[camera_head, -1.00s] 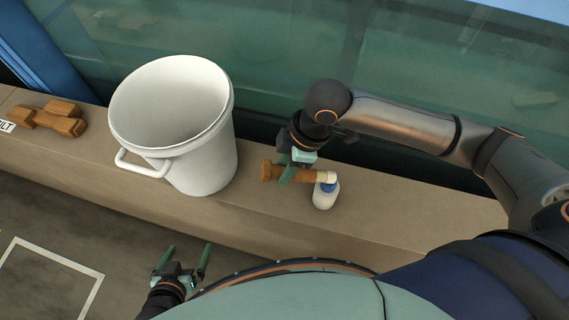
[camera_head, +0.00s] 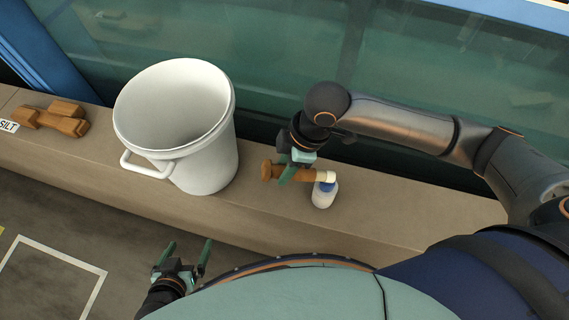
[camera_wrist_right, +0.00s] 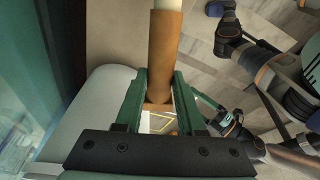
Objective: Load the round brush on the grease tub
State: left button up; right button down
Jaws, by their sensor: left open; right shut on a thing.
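The round brush has a brown wooden handle (camera_head: 301,174) and a pale tip (camera_head: 326,177). My right gripper (camera_head: 288,174) is shut on its handle and holds it lying nearly level. The handle also shows between the fingers in the right wrist view (camera_wrist_right: 162,50). My left gripper (camera_head: 187,249) is open and empty, low and away from the ledge.
A large white bucket (camera_head: 202,168) with a handle stands left of the brush on the tan ledge (camera_head: 255,208). Brown wooden pieces (camera_head: 65,118) lie at the far left beside a SILT label (camera_head: 8,126). The glass wall (camera_head: 270,60) runs behind the ledge.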

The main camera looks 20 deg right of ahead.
jog(key=shift+r+p, duration=1.05)
jog(key=shift+p, duration=0.35)
jog(key=shift+r+p, duration=0.65)
jog(key=shift+r, duration=1.85)
